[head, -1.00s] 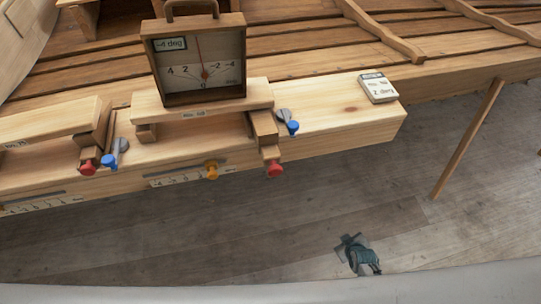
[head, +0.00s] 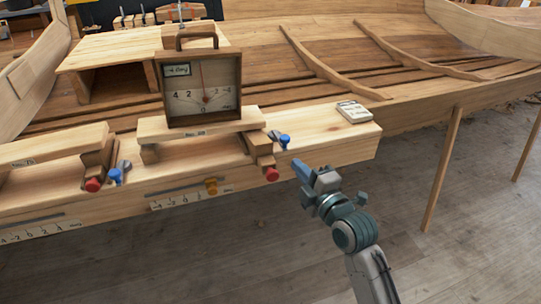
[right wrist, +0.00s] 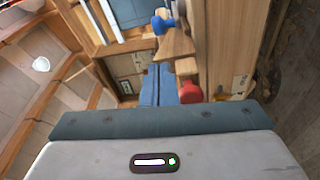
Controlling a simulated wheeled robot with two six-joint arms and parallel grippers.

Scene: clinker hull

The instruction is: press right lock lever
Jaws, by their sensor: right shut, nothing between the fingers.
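The right lock lever (head: 284,141) has a blue knob and a grey pivot, and sits at the right end of the right wooden block on the beam. A red knob (head: 272,174) sticks out just below it. My right gripper (head: 298,166) is shut and empty, just right of the red knob and below right of the blue lever, apparently apart from both. In the right wrist view my closed fingers (right wrist: 158,85) point up the picture toward the blue knob (right wrist: 163,25), with the red knob (right wrist: 190,92) beside them. My left gripper is not in view.
A dial box (head: 203,88) stands on the right block. A second blue lever (head: 115,175) and red knob (head: 92,185) are at the left block. A small card device (head: 352,111) lies at the beam's right end.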

